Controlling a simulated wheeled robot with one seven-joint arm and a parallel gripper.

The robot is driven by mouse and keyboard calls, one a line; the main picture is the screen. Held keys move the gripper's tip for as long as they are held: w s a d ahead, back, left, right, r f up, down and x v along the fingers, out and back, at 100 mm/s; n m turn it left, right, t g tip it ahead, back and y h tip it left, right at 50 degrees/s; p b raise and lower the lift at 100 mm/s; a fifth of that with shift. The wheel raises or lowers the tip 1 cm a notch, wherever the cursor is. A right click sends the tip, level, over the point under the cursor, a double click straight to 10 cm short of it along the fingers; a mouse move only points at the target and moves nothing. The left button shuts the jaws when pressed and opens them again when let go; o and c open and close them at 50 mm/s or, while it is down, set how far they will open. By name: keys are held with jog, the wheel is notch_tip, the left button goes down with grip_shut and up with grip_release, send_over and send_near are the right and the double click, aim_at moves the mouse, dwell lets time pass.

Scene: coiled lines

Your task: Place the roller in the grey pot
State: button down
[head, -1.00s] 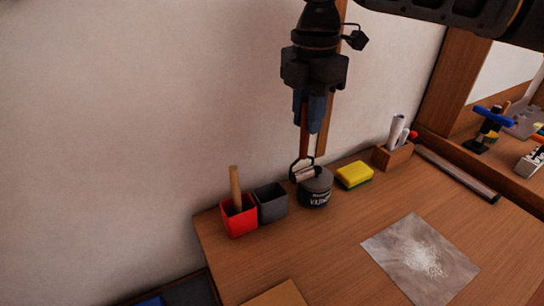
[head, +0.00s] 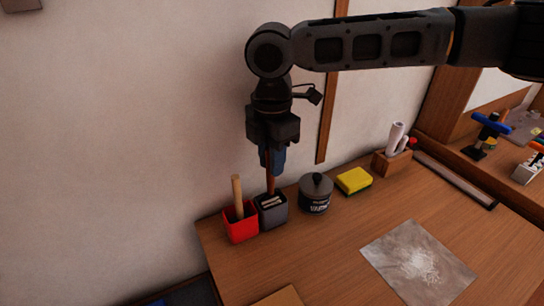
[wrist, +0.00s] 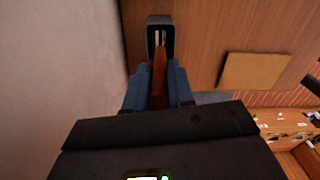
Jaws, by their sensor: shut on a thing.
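The roller has a brown handle (head: 270,183), and its head (head: 269,201) shows inside the grey pot (head: 272,217). The grey pot is a dark square cup at the left back of the table. My gripper (head: 272,160) is above the pot, with its blue fingers shut on the handle's upper part. In the wrist view, the brown handle (wrist: 159,72) runs from between the fingers down into the grey pot (wrist: 160,20). Whether the roller head touches the pot's bottom is hidden.
A red pot (head: 240,226) with a wooden-handled tool stands left of the grey pot. A dark lidded jar (head: 316,195) and a yellow sponge (head: 354,181) stand to the right. A sheet with white powder (head: 417,262) lies in front. The wall is close behind.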

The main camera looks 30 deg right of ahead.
jog(key=shift+f, duration=0.15)
jog(key=shift+f, duration=0.45)
jog(key=c, duration=1)
grip_release()
jog(key=shift+r, duration=0.1)
notch_tip(320, 180, up, 13)
jog(key=shift+b, duration=0.8)
